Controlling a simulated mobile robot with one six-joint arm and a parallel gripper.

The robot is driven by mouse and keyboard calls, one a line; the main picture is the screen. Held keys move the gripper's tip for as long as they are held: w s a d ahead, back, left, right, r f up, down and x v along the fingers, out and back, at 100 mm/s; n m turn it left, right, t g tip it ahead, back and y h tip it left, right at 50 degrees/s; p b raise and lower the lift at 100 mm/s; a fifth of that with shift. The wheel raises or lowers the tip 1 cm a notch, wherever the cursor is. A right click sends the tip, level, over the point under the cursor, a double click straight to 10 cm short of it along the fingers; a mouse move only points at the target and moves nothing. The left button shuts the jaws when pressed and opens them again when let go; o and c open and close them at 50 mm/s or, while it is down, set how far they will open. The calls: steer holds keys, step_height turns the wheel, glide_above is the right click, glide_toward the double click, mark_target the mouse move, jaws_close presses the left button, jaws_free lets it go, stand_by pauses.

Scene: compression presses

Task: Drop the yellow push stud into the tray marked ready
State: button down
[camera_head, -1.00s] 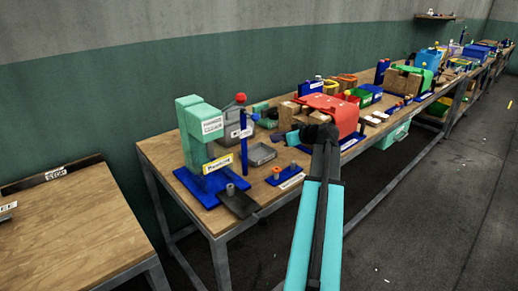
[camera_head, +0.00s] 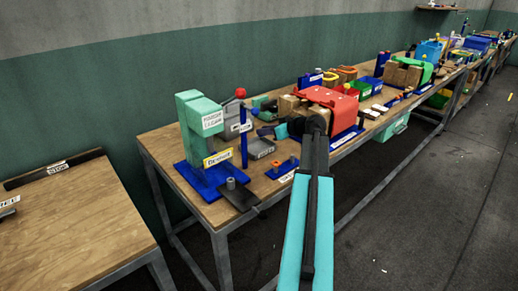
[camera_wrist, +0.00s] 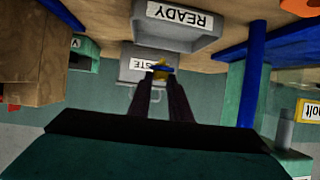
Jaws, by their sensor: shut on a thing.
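My gripper (camera_wrist: 160,82) is shut on the yellow push stud (camera_wrist: 160,74), which shows at the fingertips in the wrist view with a blue part across it. The grey tray marked READY (camera_wrist: 183,37) is at the top of the wrist view, its label upside down. In the head view my gripper (camera_head: 266,131) is just above and behind the READY tray (camera_head: 262,149). The stud is too small to make out there.
A teal press on a blue base (camera_head: 198,175) stands left of the trays. A red-topped press (camera_head: 333,98) and brown blocks are to the right. A blue stand (camera_head: 283,169) is in front.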

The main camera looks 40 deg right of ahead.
steer(key=shift+f, duration=2.5)
steer(key=c, duration=1.5)
jaws_free()
steer(key=shift+c, duration=0.2)
steer(key=shift+s, duration=0.1)
steer(key=b+v, duration=0.2)
steer(key=v, duration=1.1)
steer(key=shift+s+r, duration=0.2)
steer(key=shift+s, duration=0.1)
